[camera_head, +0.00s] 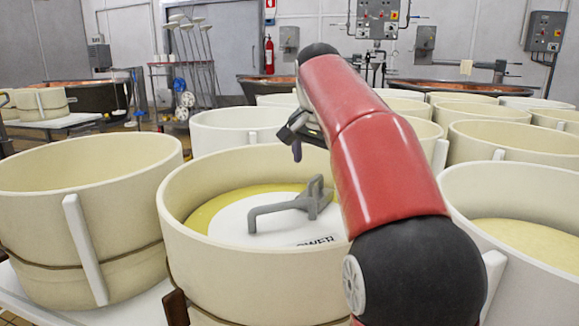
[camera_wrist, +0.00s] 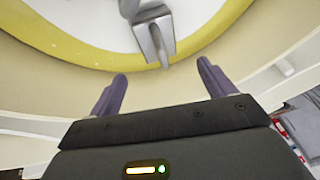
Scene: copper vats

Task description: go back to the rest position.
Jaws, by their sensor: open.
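My gripper (camera_head: 297,149) hangs above the far part of a cream vat (camera_head: 250,270) in the head view, with my red arm reaching over the vat's right side. In the wrist view my gripper (camera_wrist: 161,85) has its two purple fingers apart with nothing between them. A white disc (camera_head: 236,217) with a grey handle (camera_head: 290,207) lies in the vat on a yellow surface. In the wrist view the grey handle (camera_wrist: 155,38) is beyond the fingertips and apart from them. My arm hides the disc's right part and some dark lettering.
Another cream vat (camera_head: 85,185) stands close on the left, and one with yellow contents (camera_head: 525,240) on the right. Several more vats stand behind. At the back are a fire extinguisher (camera_head: 269,55), a rack (camera_head: 185,90) and a control box (camera_head: 378,20) on the wall.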

